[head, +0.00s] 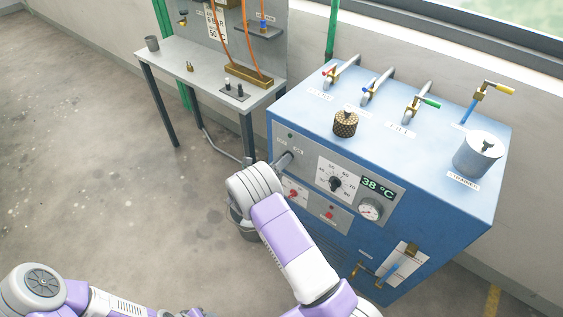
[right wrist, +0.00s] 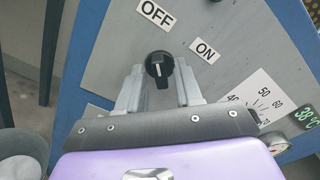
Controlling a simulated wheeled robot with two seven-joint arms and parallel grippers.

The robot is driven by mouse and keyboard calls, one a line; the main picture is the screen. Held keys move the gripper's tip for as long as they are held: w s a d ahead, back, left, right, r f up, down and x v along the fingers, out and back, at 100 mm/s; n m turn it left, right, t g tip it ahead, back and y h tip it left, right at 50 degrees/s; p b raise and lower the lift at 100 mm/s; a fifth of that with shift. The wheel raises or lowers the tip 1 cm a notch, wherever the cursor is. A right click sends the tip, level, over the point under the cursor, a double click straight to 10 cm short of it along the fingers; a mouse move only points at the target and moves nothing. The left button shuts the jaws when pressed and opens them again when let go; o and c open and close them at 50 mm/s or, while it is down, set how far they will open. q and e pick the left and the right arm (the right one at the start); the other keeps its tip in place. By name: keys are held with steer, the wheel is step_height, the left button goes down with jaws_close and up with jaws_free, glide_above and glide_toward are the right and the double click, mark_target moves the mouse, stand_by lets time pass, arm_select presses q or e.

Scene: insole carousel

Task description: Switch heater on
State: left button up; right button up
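The blue heater cabinet (head: 300,118) stands at the right in the head view, with a grey control panel on its front. In the right wrist view its black rotary switch (right wrist: 158,68) sits below the OFF label (right wrist: 157,15) and left of the ON label (right wrist: 205,51). The white mark on the switch stands nearly upright in that view, in line with OFF. My right gripper (right wrist: 158,84) has its fingers apart on both sides of the switch, with visible gaps. In the head view this gripper (head: 284,161) is at the panel's upper left and hides the switch. My left gripper is out of view.
The panel also holds a temperature dial (head: 335,184), a 38 °C display (head: 378,188) and a gauge (head: 370,209). Valves with coloured handles and a knurled brass cap (head: 346,123) are on top. A grey bench (head: 205,70) stands at the back left. The left floor is clear.

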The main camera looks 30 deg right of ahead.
jaws_close()
steer(key=shift+m, duration=0.3)
steer(key=m+b, duration=0.3)
steer(key=m, duration=0.5)
steer(key=m+b, duration=0.3)
steer(key=m, duration=0.6)
steer(key=shift+s+f, duration=0.1)
steer(key=shift+s, duration=0.1)
stand_by(0.3)
steer(key=shift+o, duration=0.9)
jaws_free()
